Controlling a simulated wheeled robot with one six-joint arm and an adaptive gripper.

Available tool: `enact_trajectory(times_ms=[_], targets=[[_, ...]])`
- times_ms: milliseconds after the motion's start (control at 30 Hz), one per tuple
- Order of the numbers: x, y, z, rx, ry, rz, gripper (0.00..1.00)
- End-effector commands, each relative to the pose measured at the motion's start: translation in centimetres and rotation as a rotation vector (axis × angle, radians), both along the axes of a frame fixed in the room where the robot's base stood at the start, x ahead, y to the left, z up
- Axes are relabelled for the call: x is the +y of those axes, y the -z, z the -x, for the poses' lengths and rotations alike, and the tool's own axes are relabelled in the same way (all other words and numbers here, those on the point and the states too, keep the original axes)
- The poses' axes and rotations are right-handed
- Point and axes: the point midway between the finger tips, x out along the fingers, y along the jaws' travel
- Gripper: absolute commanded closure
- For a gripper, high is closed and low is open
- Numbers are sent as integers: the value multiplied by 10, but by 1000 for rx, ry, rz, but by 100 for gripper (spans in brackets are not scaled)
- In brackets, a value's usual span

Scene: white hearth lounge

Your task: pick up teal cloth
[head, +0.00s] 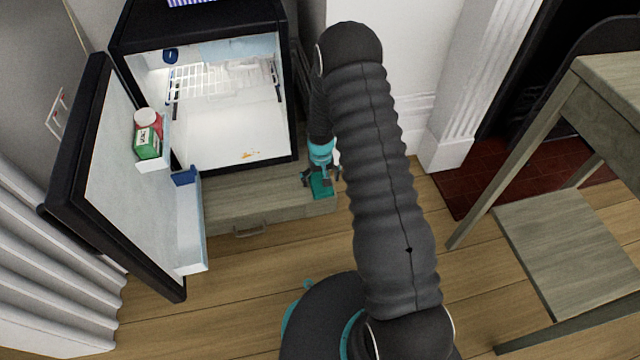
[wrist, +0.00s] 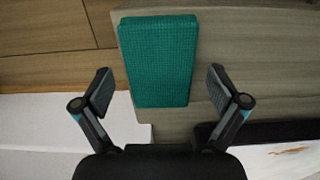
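The teal cloth (wrist: 157,50) is a flat, folded rectangle with a woven texture. It lies on the grey wooden drawer unit (wrist: 245,45), close to its edge. In the head view the cloth (head: 322,188) shows beside the open fridge, partly covered by my gripper (head: 321,178). In the wrist view my gripper (wrist: 158,88) is open, with one finger on each side of the cloth's lower part in the picture. Both fingers appear clear of the cloth's sides, and nothing is held. The height of the fingertips above it is hard to tell.
The black fridge (head: 202,25) stands open on the drawer unit. Its door (head: 110,185) swings out left, with a green carton (head: 148,144) in the door shelf. A wooden chair (head: 570,245) stands at right. Wooden floor (head: 240,300) lies in front.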

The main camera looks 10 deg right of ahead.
Motion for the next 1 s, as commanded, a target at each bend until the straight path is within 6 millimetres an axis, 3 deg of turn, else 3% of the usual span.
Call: enact_trajectory(times_ms=[33, 200, 267, 300, 667, 867, 1000], targets=[[0, 0, 0, 0, 0, 0, 22], [0, 0, 0, 0, 0, 0, 62], [0, 0, 0, 0, 0, 0, 62], [0, 0, 0, 0, 0, 0, 68], [0, -9, -1, -2, 0, 0, 68], [0, -40, -1, -3, 0, 0, 68], [-25, -59, 14, -1, 5, 0, 68]])
